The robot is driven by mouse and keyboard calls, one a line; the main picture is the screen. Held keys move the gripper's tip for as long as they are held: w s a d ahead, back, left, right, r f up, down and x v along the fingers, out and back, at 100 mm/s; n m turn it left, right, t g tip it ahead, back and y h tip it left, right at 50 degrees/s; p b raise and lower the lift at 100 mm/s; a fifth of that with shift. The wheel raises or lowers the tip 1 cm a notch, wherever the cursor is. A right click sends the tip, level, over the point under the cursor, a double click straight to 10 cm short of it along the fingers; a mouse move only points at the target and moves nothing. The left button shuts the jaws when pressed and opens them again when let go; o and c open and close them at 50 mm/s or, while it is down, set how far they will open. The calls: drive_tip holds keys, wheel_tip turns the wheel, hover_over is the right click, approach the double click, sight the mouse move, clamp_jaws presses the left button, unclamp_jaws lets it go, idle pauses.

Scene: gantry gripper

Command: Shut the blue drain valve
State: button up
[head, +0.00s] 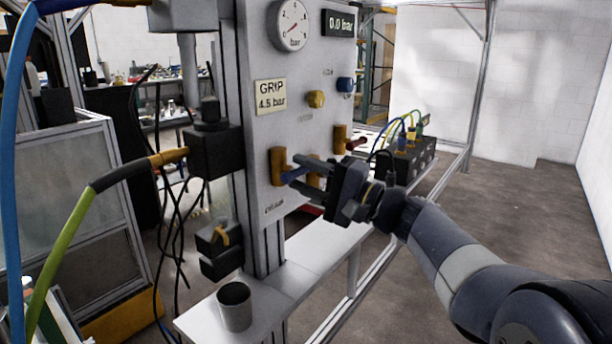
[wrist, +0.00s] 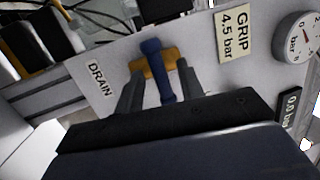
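The blue drain valve has a brass body (head: 278,166) and a blue lever (head: 292,175) on the lower left of the grey panel. In the wrist view the blue lever (wrist: 155,72) lies crosswise over the brass body (wrist: 137,68), near the DRAIN label (wrist: 99,79). My gripper (head: 300,172) is in front of the valve. In the wrist view my gripper (wrist: 159,82) is open, with one finger on each side of the lever. Gaps show between the lever and both fingers.
A red-handled valve (head: 354,143) and another brass fitting (head: 314,171) sit to the right on the panel. A grey cup (head: 235,308) stands on the ledge below.

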drive_tip(key=v, duration=1)
drive_tip(key=shift+s+d, duration=0.2)
drive_tip(key=shift+d, duration=0.1)
drive_tip(key=shift+a, duration=0.1)
drive_tip(key=x, duration=1)
drive_tip(key=shift+w+a, duration=0.2)
drive_tip(key=shift+a, duration=0.05)
